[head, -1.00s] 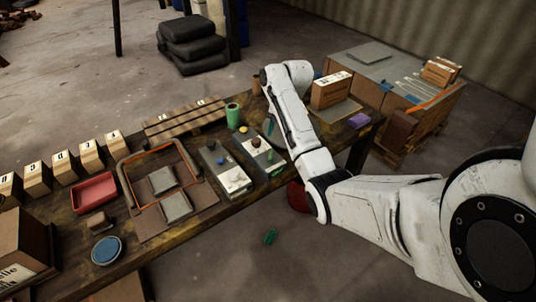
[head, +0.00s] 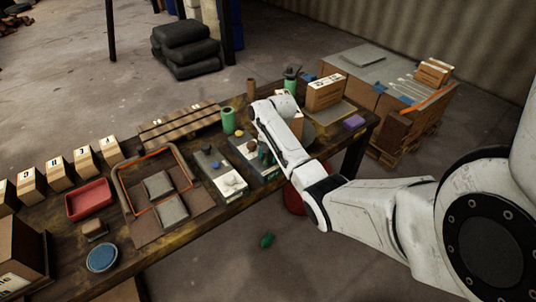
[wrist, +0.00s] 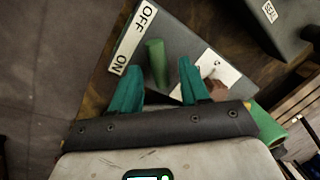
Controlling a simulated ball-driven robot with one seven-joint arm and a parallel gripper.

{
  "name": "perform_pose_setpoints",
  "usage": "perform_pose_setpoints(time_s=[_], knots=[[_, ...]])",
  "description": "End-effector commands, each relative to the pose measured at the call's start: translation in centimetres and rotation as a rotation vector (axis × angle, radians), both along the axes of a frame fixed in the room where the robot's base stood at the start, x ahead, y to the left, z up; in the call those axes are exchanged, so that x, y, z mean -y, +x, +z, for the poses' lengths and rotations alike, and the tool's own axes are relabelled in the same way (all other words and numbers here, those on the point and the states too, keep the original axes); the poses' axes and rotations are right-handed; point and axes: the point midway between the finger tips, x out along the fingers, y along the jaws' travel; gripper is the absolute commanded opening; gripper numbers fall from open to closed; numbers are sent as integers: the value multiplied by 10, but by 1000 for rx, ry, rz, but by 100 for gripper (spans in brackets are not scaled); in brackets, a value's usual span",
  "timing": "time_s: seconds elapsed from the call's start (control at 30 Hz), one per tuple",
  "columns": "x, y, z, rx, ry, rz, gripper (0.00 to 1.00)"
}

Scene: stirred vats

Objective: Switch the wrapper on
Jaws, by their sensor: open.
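A grey switch box (wrist: 190,48) with a white OFF/ON label (wrist: 133,38) fills the middle of the wrist view. A green lever (wrist: 156,62) stands up from it, seen between the teal fingertips of my gripper (wrist: 160,80). The fingers are apart, one on each side of the lever in the picture; I cannot tell whether either touches it. A white plate (wrist: 222,70) with a brown knob lies beside the lever. In the head view my gripper (head: 264,155) is low over the right-hand box (head: 240,143), and my arm hides part of that box.
A box labelled SEAL (wrist: 272,22) stands close by in the wrist view. In the head view, a second control box (head: 220,172) sits to the left, and a green cylinder (head: 228,120) stands behind. Cartons (head: 325,92) stand to the right.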

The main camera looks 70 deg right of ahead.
Motion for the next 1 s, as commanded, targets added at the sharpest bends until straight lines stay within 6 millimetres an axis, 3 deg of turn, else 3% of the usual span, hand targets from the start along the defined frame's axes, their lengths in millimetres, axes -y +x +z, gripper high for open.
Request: perform_pose_setpoints(time_s=[0.47, 1.0], knots=[[0, 0, 0, 0, 0, 0, 1], [0, 2, 1, 0, 2, 89, 0]])
